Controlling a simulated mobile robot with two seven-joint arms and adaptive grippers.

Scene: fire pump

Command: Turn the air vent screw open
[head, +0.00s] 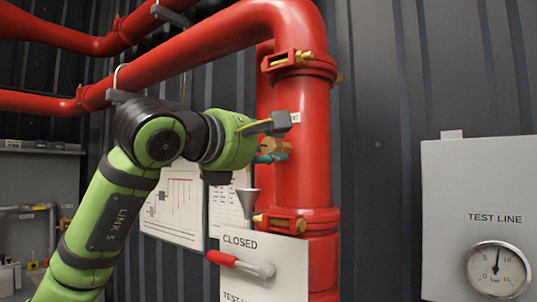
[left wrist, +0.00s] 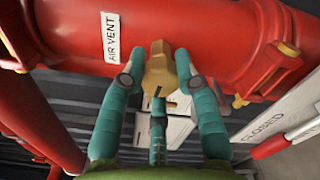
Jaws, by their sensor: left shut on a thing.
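The brass air vent screw (head: 275,146) sticks out from the side of the red vertical pipe (head: 302,190), in the middle of the head view. In the left wrist view the brass fitting (left wrist: 159,72) stands between my teal fingers, beside the white AIR VENT label (left wrist: 110,37). My left gripper (head: 270,157) is shut on the brass screw, with its fingers on both sides of it. In the left wrist view, the left gripper (left wrist: 156,78) also shows a third finger below the fitting. My right gripper is not in view.
A CLOSED sign plate (head: 265,275) with a red-handled lever (head: 240,264) is below my gripper. A grey funnel (head: 247,200) hangs close under my wrist. A grey TEST LINE cabinet (head: 480,180) with a gauge (head: 497,268) stands at the right.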

